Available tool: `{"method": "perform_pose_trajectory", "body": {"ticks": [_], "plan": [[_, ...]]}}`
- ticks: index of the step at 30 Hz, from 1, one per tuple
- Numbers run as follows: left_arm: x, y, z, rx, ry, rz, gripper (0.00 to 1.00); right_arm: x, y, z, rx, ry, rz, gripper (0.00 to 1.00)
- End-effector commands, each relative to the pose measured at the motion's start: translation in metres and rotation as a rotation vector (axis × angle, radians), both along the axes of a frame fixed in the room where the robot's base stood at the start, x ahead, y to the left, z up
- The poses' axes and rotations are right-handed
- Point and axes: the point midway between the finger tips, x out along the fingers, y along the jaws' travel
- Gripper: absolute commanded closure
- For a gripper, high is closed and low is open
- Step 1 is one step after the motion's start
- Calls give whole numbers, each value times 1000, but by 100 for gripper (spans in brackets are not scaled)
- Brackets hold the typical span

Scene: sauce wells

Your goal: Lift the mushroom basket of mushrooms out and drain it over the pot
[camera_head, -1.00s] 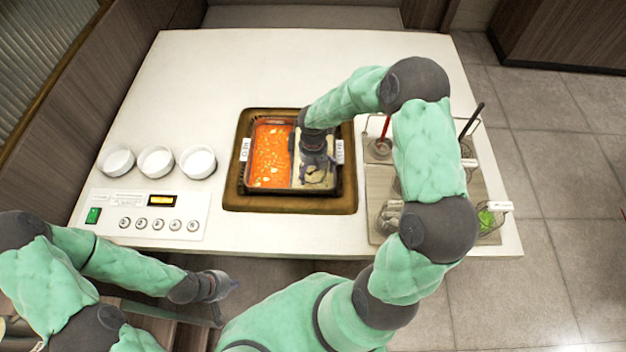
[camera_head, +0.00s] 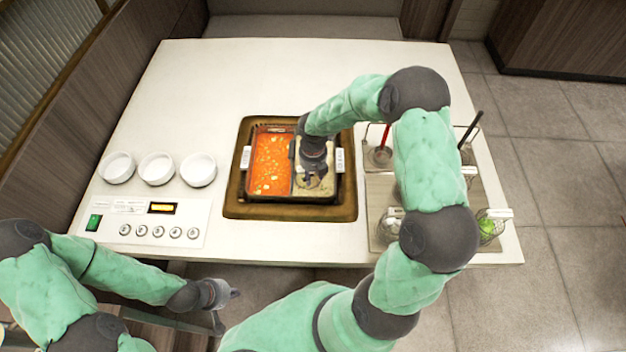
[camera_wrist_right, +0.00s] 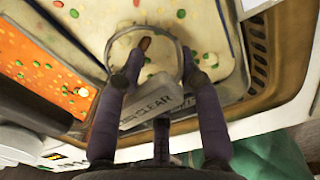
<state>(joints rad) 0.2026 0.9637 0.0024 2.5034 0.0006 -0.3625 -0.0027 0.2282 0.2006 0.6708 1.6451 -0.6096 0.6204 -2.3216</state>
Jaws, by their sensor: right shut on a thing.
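The pot (camera_head: 266,203) is split into a red broth compartment (camera_head: 270,160) on the left and a pale broth compartment (camera_head: 328,184) on the right. My right gripper (camera_head: 312,180) points down into the pale side. In the right wrist view my right gripper (camera_wrist_right: 158,80) is shut on the mushroom basket (camera_wrist_right: 146,27), whose round rim shows at the broth between the fingers. A brown piece shows inside the rim. The fingers hide the grasped part, and I cannot tell whether the basket is clear of the broth. My left gripper (camera_head: 227,308) is open and empty off the front edge.
A white tag (camera_wrist_right: 152,103) reading CLEAR shows between the fingers. Three white bowls (camera_head: 157,168) and a button panel (camera_head: 150,222) are on the left. A rack with baskets (camera_head: 487,228) and ladles stands right, partly behind my right arm. The back of the counter is clear.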

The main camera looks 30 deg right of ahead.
Motion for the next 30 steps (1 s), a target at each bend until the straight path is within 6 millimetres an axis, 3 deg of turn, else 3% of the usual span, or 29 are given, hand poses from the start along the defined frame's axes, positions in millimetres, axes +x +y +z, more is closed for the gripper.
{"method": "perform_pose_trajectory", "body": {"ticks": [1, 4, 12, 18, 30], "plan": [[0, 0, 1, 0, 0, 0, 100, -10, 4, -7, 5, 25, 7, 100], [0, 0, 6, 0, 0, 0, 100, -10, 4, 5, 4, 26, 8, 100], [0, 0, 27, 0, 0, 0, 100, -6, 2, 61, 2, 14, 5, 100], [0, 0, 35, 0, 0, 0, 100, -5, 2, 88, 1, 12, 4, 100], [0, 0, 36, 0, 0, 0, 100, -4, 2, 96, 1, 12, 3, 100]]}}
